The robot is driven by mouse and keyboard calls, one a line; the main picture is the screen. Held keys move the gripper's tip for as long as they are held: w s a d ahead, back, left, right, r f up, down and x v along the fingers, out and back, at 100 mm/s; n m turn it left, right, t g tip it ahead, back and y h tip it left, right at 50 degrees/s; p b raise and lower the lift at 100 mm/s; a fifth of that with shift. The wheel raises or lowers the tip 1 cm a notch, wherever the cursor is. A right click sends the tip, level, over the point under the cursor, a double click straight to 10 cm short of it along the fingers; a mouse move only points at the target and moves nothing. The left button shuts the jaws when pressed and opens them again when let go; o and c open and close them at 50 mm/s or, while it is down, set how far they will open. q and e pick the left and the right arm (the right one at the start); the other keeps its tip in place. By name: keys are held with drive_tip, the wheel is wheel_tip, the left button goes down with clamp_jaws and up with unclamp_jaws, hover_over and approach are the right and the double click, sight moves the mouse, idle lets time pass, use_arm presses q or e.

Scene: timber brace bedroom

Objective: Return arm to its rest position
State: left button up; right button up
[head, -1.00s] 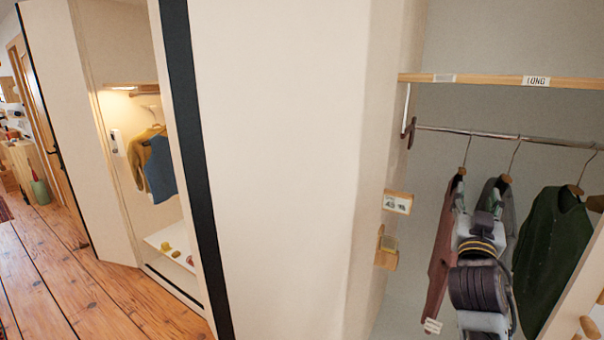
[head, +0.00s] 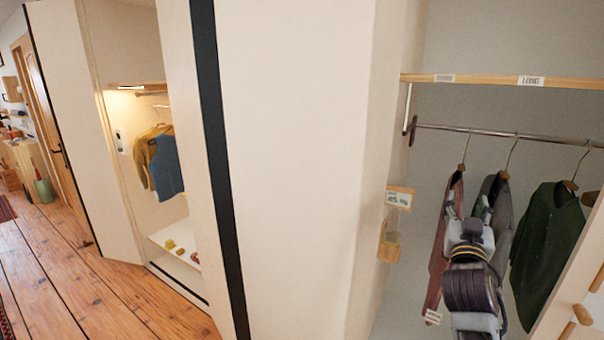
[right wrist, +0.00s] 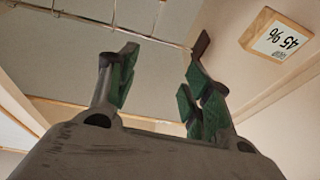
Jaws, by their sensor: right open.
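My right arm rises from the bottom right of the head view, in front of the open wardrobe bay with hanging clothes. Its gripper (head: 482,208) is at the top of the arm, small and partly hidden by the wrist, in front of the garments. In the right wrist view the right gripper (right wrist: 163,68) is open, its green-padded fingers apart with nothing between them. My left gripper is not in view.
A dark red garment (head: 437,262), a grey one (head: 503,225) and a dark green one (head: 545,245) hang from the metal rail (head: 480,133). A shelf (head: 490,79) runs above. A pale panel (head: 295,150) stands left; open wooden floor (head: 60,290) lies beyond.

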drive_tip(key=w+a+f+n+g+y, duration=0.1)
drive_tip(key=w+a+f+n+y, duration=0.15)
drive_tip(key=f, duration=0.75)
drive_tip(key=w+a+f+n+g+y, duration=0.1)
drive_tip(key=w+f, duration=0.2)
drive_tip(key=f, duration=0.7)
drive_tip(key=w+a+f+n+g+y, duration=0.1)
drive_tip(key=w+a+f+g+y, duration=0.1)
drive_tip(key=f, duration=0.9)
drive_tip(key=s+a+f+n+g+y, duration=0.15)
drive_tip(key=s+f, duration=0.25)
drive_tip(key=f, duration=1)
drive_tip(key=s+a+f+n+g+y, duration=0.1)
drive_tip(key=s+a+f+g, duration=0.25)
drive_tip(key=f, duration=1.15)
drive_tip(key=s+a+f+g+y, duration=0.15)
drive_tip(key=s+f+g, duration=0.25)
drive_tip(key=s+f, duration=1.8)
drive_tip(key=s+f+g, duration=0.1)
drive_tip(key=s+f, duration=0.3)
drive_tip(key=s, duration=0.6)
drive_tip(key=s+f+g, duration=0.2)
drive_tip(key=s+f, duration=0.1)
drive_tip(key=s, duration=0.7)
drive_tip(key=s+f+g, duration=0.1)
drive_tip(key=s+f, duration=0.3)
drive_tip(key=s, duration=0.6)
drive_tip(key=shift+a+f+n+g, duration=0.2)
drive_tip(key=shift+f+n+g, duration=0.1)
drive_tip(key=shift+f+n, duration=0.1)
